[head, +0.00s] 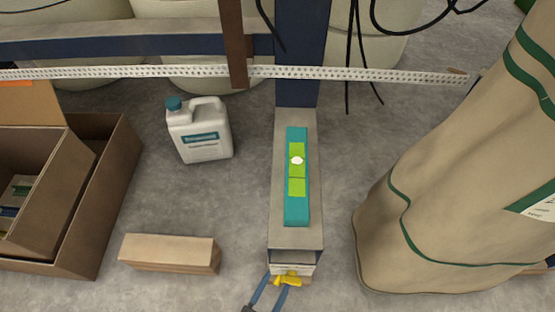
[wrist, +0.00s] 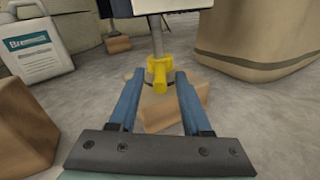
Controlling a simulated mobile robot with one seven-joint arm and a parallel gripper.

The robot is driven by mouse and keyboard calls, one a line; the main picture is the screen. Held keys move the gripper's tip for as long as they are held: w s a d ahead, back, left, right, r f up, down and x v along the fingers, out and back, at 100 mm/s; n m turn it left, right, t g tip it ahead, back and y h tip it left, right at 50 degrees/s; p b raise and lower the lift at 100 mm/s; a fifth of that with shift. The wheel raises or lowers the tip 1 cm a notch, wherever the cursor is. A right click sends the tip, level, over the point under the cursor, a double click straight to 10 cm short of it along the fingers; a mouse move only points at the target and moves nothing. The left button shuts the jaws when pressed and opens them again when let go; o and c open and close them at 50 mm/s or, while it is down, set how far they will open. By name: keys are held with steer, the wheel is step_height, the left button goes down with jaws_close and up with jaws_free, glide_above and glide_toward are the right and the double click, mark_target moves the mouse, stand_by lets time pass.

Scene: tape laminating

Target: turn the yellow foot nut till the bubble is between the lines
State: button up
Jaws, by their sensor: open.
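The yellow foot nut (wrist: 159,70) sits on a grey threaded rod under the machine foot, above a wooden block (wrist: 172,108). In the head view the nut (head: 287,280) shows at the front end of the grey beam (head: 297,237). My gripper (wrist: 160,78) is open, its blue fingers on either side of the nut; I cannot tell whether they touch it. In the head view my gripper (head: 272,283) is partly cut off at the bottom edge.
A white jug (head: 200,130) and a wooden block (head: 170,252) stand left of the beam. Cardboard boxes (head: 110,200) are at far left. A large tan sack (head: 440,200) stands close on the right. Black cables hang at the back.

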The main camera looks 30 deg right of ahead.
steer(key=shift+d, duration=0.1)
jaws_close()
stand_by(1.4)
